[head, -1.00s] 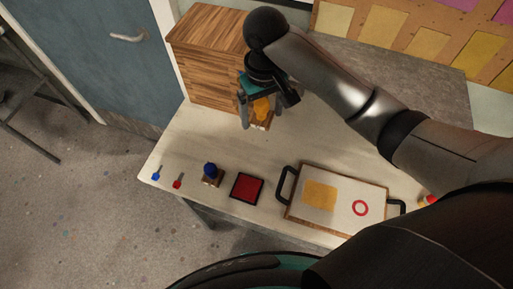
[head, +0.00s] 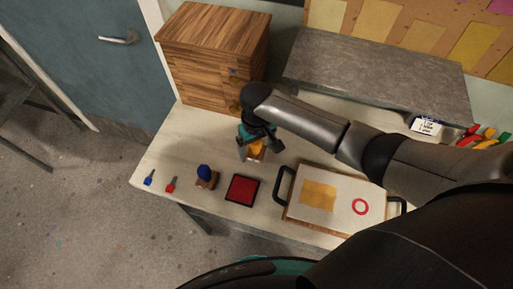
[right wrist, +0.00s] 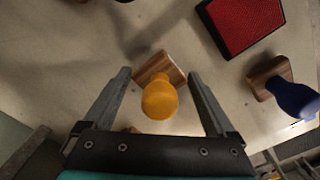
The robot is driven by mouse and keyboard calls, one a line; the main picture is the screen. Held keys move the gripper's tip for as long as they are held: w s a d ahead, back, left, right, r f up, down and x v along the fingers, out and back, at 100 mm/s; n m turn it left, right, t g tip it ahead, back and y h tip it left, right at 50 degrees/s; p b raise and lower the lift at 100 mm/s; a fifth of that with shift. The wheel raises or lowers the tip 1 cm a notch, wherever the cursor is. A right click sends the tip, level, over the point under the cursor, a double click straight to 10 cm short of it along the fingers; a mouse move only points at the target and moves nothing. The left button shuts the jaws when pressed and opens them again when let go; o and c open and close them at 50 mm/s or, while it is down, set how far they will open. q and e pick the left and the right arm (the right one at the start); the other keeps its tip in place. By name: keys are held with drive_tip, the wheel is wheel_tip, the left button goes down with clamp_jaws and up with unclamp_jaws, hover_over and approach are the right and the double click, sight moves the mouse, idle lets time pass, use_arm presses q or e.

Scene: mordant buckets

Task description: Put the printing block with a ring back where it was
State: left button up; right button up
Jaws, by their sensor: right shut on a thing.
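My right gripper (head: 254,155) is shut on a printing block with a yellow knob handle (right wrist: 160,98) and a wooden base. The block also shows between the fingers in the head view (head: 256,149). It is over the table behind the red ink pad (head: 242,190); I cannot tell whether its base touches the table. Its underside is hidden, so I cannot see its motif. A second block with a blue handle (head: 205,173) stands left of the pad. My left gripper is not in view.
A board (head: 345,190) with black handles carries a cloth with a yellow square and a red ring print. A wooden drawer cabinet (head: 210,60) and a grey slab (head: 375,75) stand behind. Small blue (head: 149,178) and red (head: 171,185) items lie at the left.

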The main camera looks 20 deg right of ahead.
drive_tip(key=o, duration=0.7)
drive_tip(key=shift+f, duration=0.1)
wheel_tip(320, 180, up, 12)
drive_tip(key=shift+r+p, duration=0.2)
drive_tip(key=shift+p, duration=0.8)
